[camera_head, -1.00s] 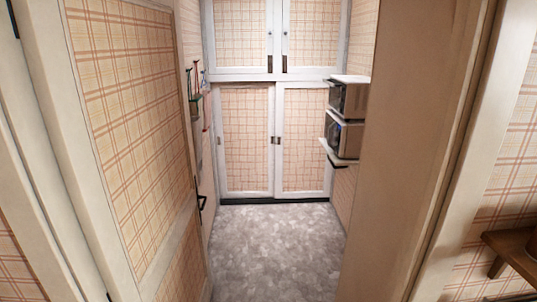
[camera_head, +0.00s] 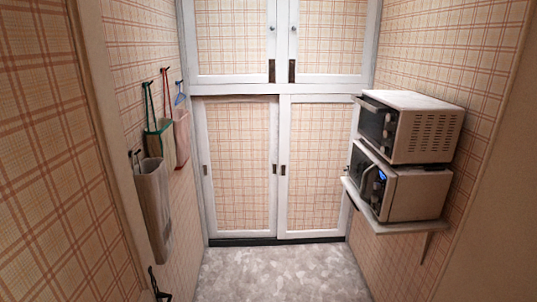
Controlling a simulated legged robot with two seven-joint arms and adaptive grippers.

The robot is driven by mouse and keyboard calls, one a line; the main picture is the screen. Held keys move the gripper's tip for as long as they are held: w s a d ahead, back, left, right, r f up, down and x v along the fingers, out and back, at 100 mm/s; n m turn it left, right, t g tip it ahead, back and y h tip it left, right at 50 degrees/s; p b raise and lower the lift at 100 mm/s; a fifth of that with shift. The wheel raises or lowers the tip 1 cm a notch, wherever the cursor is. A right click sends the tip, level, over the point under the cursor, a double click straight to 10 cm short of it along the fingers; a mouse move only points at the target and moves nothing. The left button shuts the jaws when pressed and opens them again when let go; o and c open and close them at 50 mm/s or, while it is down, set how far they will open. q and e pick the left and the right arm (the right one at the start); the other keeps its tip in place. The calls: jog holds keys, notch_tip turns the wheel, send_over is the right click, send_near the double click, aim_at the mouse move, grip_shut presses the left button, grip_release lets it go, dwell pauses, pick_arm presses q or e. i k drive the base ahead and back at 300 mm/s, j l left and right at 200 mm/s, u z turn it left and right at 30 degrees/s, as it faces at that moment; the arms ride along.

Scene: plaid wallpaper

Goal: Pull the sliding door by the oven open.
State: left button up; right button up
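Two lower sliding doors with white frames and plaid panels stand at the far wall. The right one (camera_head: 314,160) is next to the oven, and the left one (camera_head: 238,160) is beside it; both appear shut. Small dark handles show on their frames near the middle seam. The oven (camera_head: 410,125) and a microwave-like appliance (camera_head: 408,193) sit stacked on the right wall; I cannot tell for sure which one is the oven. Neither of my grippers is in view.
A white wall shelf (camera_head: 400,226) juts out at right under the appliances. Bags (camera_head: 154,195) hang from hooks on the left wall. An open door (camera_head: 45,160) with a dark handle (camera_head: 158,288) stands at left. The grey floor (camera_head: 280,272) ahead is clear.

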aim_at(318, 132)
jog(key=i, duration=2.25)
